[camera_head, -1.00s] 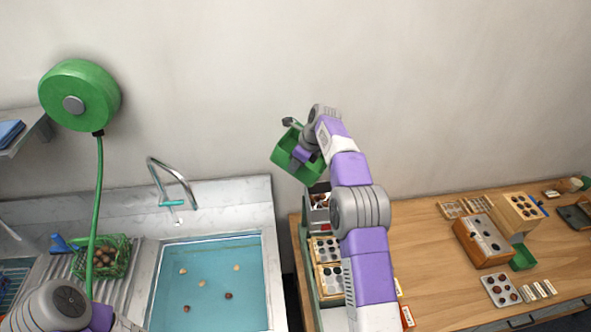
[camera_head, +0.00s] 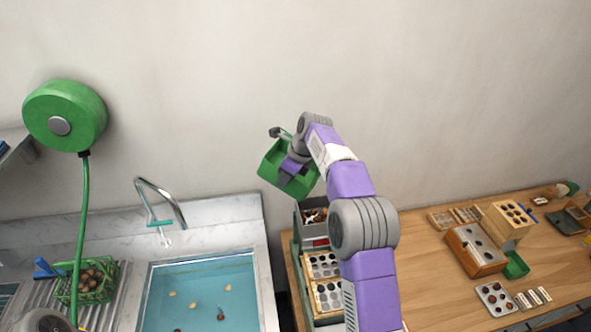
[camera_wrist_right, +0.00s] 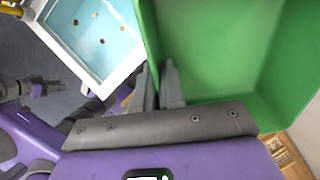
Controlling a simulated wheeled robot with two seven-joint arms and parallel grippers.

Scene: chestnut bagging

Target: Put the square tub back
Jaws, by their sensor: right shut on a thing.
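The green square tub (camera_head: 270,168) is held up by my right gripper (camera_head: 287,160), in the air against the wall behind the counter. The gripper is shut on the tub's wall. In the right wrist view the tub (camera_wrist_right: 215,55) fills the upper right, with the gripper fingers (camera_wrist_right: 158,88) at its near wall; the part of its inside that shows is empty. The tub is tilted.
Below the tub stands a grey bin (camera_head: 311,228) with chestnuts, beside sorting trays (camera_head: 327,292). A sink (camera_head: 165,290) with floating chestnuts lies left, with a green basket (camera_head: 108,283) beside it. A wooden box (camera_head: 470,262) and small trays occupy the right table; its middle (camera_head: 425,290) is clear.

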